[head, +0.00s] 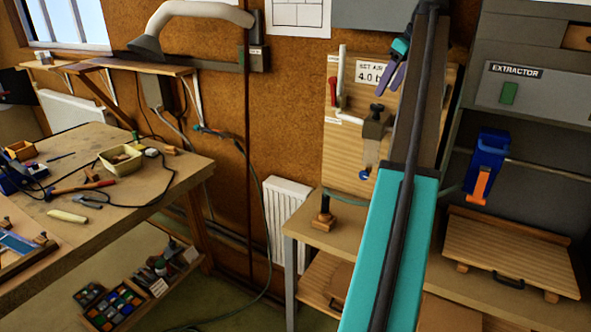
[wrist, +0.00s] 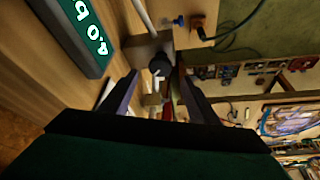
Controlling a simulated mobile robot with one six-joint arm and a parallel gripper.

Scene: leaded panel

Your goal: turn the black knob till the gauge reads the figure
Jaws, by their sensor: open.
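The black knob (head: 376,107) sits on top of a grey regulator body (head: 376,125) with a clear bowl, fixed to a wooden board. A white sign (head: 371,74) above it reads "SET AIR" and "4.0 b", partly hidden by my arm. My gripper (head: 379,86) is open, just above the knob in the head view. In the wrist view the knob (wrist: 159,67) shows ahead, between the two spread fingers, and neither visibly touches it. A dark panel (wrist: 82,30) there shows upside-down pale figures "4.0 b". I cannot make out a gauge needle.
A red-handled valve (head: 333,92) on a white pipe is left of the regulator. Below the board is a bench (head: 300,228) with a small dark-topped stand (head: 324,212). A blue and orange tool (head: 487,165) hangs at right. A cluttered workbench (head: 130,190) is at left.

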